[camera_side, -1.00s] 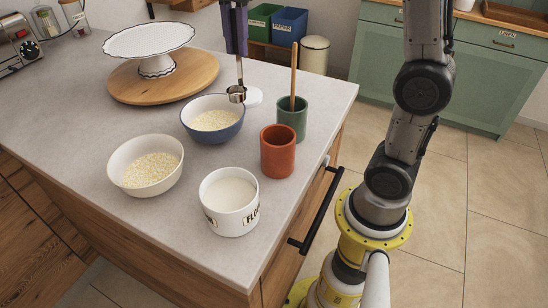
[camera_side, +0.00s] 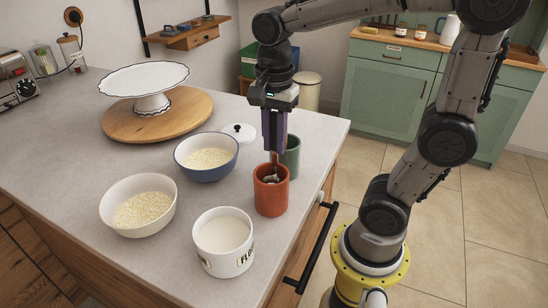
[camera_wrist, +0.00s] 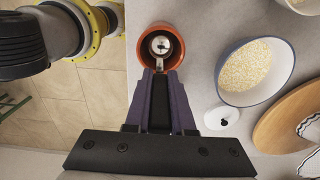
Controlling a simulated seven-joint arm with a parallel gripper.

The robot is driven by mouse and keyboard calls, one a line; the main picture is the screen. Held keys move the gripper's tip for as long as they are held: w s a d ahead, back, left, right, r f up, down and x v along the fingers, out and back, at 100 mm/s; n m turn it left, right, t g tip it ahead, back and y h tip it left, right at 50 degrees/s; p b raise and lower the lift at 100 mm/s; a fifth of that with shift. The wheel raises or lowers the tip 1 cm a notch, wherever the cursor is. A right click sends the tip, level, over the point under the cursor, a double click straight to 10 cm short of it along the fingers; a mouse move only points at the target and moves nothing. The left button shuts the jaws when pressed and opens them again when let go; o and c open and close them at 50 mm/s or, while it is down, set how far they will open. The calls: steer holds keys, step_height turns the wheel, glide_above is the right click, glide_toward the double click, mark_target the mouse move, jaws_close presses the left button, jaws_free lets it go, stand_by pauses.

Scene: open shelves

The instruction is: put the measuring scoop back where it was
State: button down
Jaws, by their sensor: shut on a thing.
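My gripper (camera_side: 274,160) points down over the mouth of the red-orange cup (camera_side: 271,196). It is shut on the measuring scoop (camera_side: 270,179), whose dark metal cup shows at the mouth of the red cup. In the wrist view my fingers (camera_wrist: 159,76) hold the handle, and the scoop's cup (camera_wrist: 160,45) lies within the rim of the red cup (camera_wrist: 181,54). I cannot tell whether the scoop touches the bottom. The scoop's handle is mostly hidden by the fingers.
The green cup (camera_side: 293,158) stands close behind, partly hidden by my gripper. The blue bowl (camera_side: 205,172), white bowl (camera_side: 138,222) and flour canister (camera_side: 223,258) stand to the left and in front. A white lid (camera_side: 239,138) lies behind. A cake stand (camera_side: 150,102) is farther back.

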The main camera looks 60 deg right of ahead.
mark_target(274, 152)
steer(key=shift+f, duration=1.9)
steer(key=c, duration=0.8)
jaws_free()
steer(key=shift+f, duration=0.1)
steer(key=shift+o, duration=0.2)
